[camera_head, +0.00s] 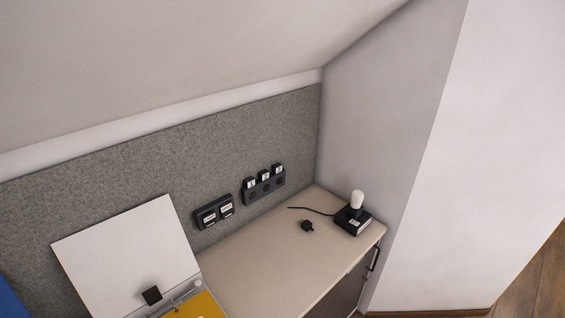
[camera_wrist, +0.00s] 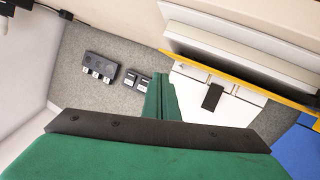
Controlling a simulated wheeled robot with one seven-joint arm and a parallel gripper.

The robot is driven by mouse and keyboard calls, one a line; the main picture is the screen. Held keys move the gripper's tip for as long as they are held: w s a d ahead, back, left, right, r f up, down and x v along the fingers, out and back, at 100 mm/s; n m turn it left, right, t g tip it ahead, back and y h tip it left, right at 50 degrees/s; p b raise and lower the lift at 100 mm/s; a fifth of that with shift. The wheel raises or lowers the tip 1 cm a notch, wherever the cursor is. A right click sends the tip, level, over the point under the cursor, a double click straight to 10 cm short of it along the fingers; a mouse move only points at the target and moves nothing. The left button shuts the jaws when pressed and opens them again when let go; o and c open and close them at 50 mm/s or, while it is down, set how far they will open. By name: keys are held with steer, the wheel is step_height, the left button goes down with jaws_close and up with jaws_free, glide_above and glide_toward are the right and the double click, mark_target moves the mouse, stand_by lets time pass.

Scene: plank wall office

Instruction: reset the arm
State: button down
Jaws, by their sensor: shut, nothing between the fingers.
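My gripper (camera_wrist: 160,80) shows in the wrist view. Its green fingers are together in the middle of the picture, with nothing between them. Its dark mounting bar and green body fill the lower part. The fingers point toward the grey felt wall panel (camera_wrist: 130,45), apart from anything as far as I can tell. My arm and gripper are not in the head view.
A beige counter (camera_head: 265,262) holds a black device with a white top (camera_head: 355,213) and a small black plug (camera_head: 307,225). A socket strip (camera_head: 264,186) and a switch unit (camera_head: 214,211) sit on the felt panel. A white panel (camera_head: 125,245) stands at lower left.

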steer(key=s+d+f+m+h, duration=0.35)
steer(key=s+d, duration=0.45)
steer(key=s, duration=0.4)
steer(key=s+d+r+m+h, duration=0.1)
steer(key=s+d+r, duration=0.1)
steer(key=s, duration=0.5)
steer(key=s+d+r+m+t+h, duration=0.1)
steer(key=s+d+r+m, duration=0.1)
steer(key=s, duration=0.4)
steer(key=shift+s+d+r+t, duration=0.35)
steer(key=shift+d+r, duration=0.25)
steer(key=shift+r, duration=0.3)
steer(key=shift+w+a+m, duration=0.1)
steer(key=shift+w+m, duration=0.05)
steer(key=shift+m, duration=0.1)
